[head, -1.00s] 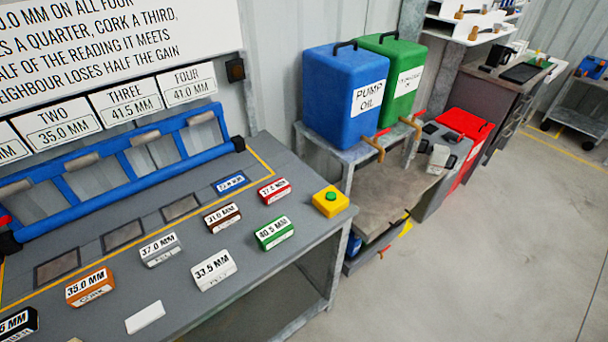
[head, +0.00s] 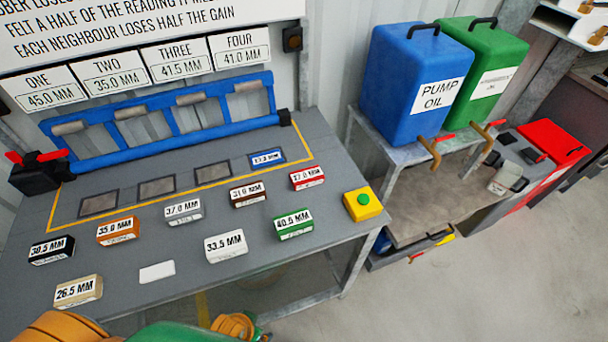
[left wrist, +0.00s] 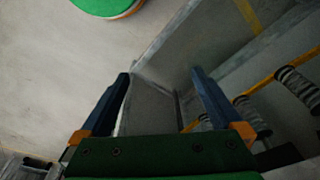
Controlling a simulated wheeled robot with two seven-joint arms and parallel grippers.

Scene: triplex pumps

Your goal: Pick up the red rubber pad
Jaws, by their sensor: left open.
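The red pad (head: 307,178) is a small red-sided block with a white number label on top. It lies on the grey bench at the right, in front of the blue-labelled piece, and nothing covers it. My left gripper (left wrist: 162,80) shows in the left wrist view with its two dark fingers apart and nothing between them. It points at the floor and grey structure, away from the pad. Orange and green parts of my own arm show at the bottom edge of the head view. My right gripper is not in view.
A brown block (head: 249,194) and a green block (head: 294,224) lie near the red pad. A yellow box with a green button (head: 362,204) stands to its right. A blue frame (head: 170,120) runs along the bench back. The bench (head: 120,260) has bare room at the front.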

